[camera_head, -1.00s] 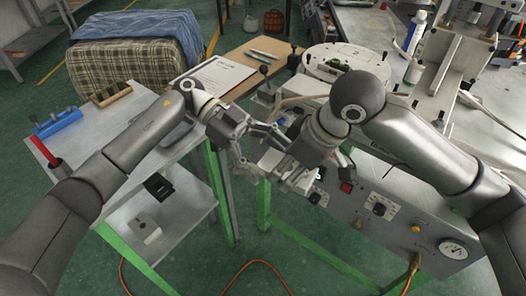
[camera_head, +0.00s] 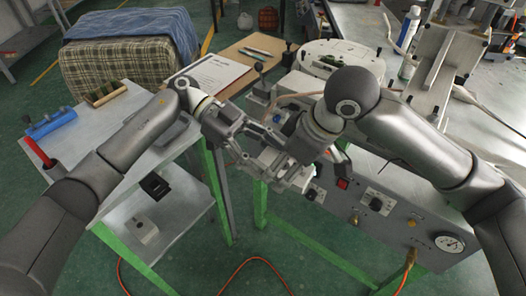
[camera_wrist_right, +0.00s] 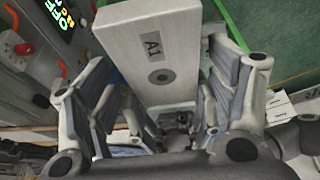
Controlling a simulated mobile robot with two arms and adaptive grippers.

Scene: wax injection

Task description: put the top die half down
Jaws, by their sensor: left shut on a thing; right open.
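A pale metal die half labelled A1 (camera_wrist_right: 155,35) fills the upper middle of the right wrist view. My right gripper (camera_wrist_right: 165,95) is open, with one finger on each side of this block. In the head view my left gripper (camera_head: 248,150) and my right gripper (camera_head: 285,168) meet close together above the gap between the two tables. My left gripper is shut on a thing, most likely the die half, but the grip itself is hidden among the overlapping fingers. Whether the right fingers touch the block is unclear.
A grey table (camera_head: 115,122) at left carries a blue tool (camera_head: 50,122) and a brown wooden block (camera_head: 106,94). Its lower shelf holds a black block (camera_head: 155,186) and a light block (camera_head: 145,230). The machine's control panel (camera_head: 390,205) is close at right. A clipboard (camera_head: 213,75) lies behind.

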